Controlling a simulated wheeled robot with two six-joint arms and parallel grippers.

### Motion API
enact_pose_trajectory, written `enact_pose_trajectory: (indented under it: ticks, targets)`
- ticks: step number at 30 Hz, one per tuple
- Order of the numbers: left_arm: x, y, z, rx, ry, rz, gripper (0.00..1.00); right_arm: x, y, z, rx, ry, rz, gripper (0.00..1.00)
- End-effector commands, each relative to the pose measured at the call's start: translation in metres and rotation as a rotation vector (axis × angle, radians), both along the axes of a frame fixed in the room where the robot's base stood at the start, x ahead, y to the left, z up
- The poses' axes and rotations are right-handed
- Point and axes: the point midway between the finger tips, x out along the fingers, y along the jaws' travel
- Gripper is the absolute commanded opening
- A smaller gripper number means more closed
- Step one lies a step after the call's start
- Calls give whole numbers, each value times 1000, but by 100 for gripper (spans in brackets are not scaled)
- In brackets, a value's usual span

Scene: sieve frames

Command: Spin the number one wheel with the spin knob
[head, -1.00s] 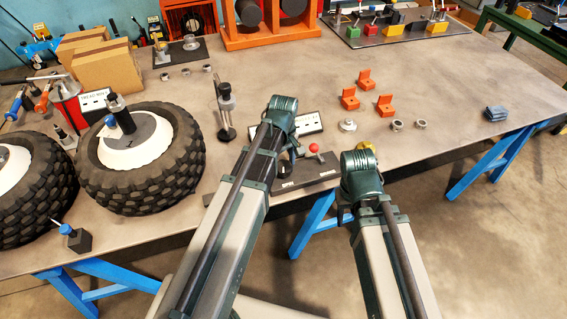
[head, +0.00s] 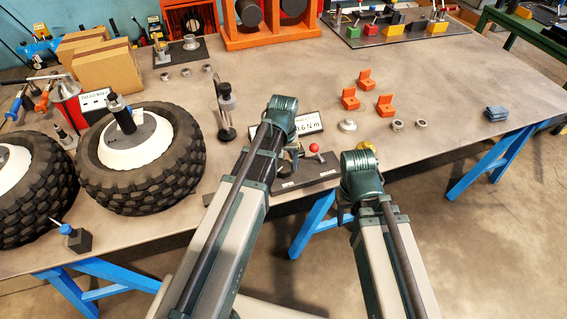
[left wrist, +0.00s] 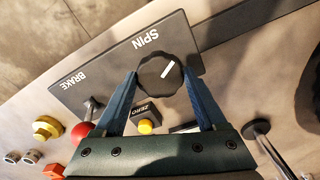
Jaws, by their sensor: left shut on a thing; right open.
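The black spin knob (left wrist: 160,76), with a white pointer line, sits on the dark control panel (left wrist: 95,82) beside the word SPIN. In the left wrist view my left gripper (left wrist: 160,84) has its blue fingers on both sides of the knob, shut on it. In the head view my left arm hides the knob, and the panel (head: 308,174) shows partly. The larger front wheel (head: 140,158), a black tyre with a white hub, lies on the table at left; I cannot read its number. My right gripper (head: 346,208) is mostly hidden beneath its wrist, open.
A red-tipped brake lever (left wrist: 84,130) and a yellow ZERO button (left wrist: 146,126) are near the knob. A display (head: 309,122) reads in N m. A second wheel (head: 30,190) and a slim stand (head: 226,112) are to the left. Orange blocks (head: 350,98) are to the right.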

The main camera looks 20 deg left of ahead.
Motion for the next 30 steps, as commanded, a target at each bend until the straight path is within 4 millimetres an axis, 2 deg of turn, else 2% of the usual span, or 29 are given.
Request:
enact_pose_trajectory:
  ticks: [17, 18, 22, 30]
  targets:
    - [-1, 0, 0, 0, 2, -33, 18, 0, 0, 0, 0, 0, 0, 50]
    - [-1, 0, 0, 0, 2, -33, 77, 0, 0, 0, 0, 0, 0, 50]
    - [-1, 0, 0, 0, 1, -32, 100, 0, 0, 0, 0, 0, 0, 50]
    - [0, 0, 0, 0, 1, -31, 100, 0, 0, 0, 0, 0, 0, 50]
